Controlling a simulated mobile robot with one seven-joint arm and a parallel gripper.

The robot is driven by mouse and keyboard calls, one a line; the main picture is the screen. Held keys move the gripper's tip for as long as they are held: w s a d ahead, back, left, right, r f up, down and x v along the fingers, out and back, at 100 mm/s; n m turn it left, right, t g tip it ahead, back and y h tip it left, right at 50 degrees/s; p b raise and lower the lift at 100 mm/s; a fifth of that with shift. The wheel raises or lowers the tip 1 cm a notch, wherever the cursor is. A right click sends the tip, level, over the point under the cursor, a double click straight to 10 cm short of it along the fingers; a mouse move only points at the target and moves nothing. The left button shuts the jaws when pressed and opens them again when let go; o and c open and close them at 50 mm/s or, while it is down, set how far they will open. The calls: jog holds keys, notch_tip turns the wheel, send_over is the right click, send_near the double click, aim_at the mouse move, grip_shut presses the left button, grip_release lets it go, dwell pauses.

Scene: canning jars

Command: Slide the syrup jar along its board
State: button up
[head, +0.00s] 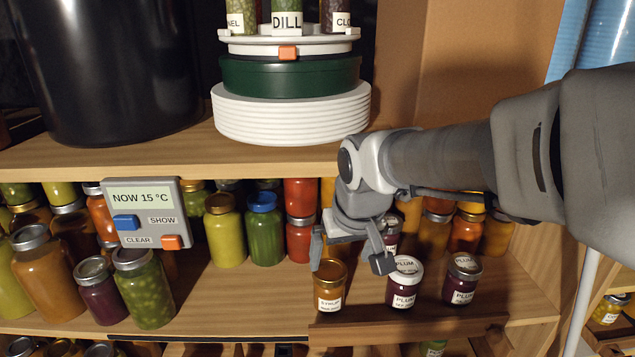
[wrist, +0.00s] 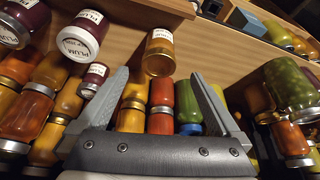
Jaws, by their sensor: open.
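In the wrist view, which looks upside down, the syrup jar (wrist: 158,52) shows between and beyond the open fingertips of my gripper (wrist: 160,74). I see no contact, though the head view leaves the exact gap unclear.
Plum jars with dark contents (head: 404,283) (head: 463,280) stand right of the syrup jar; another is partly hidden behind my gripper. Stacked jars fill the shelf behind. A grey display box (head: 143,213) reads "NOW 15 °C" at left. An upper shelf (head: 170,158) overhangs. Bare shelf lies left of the syrup jar.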

aim_at(330, 293)
jog(key=b+x, duration=0.1)
jog(key=x, duration=1.6)
jog(key=shift+f, duration=0.2)
jog(key=shift+c, duration=0.2)
grip_shut()
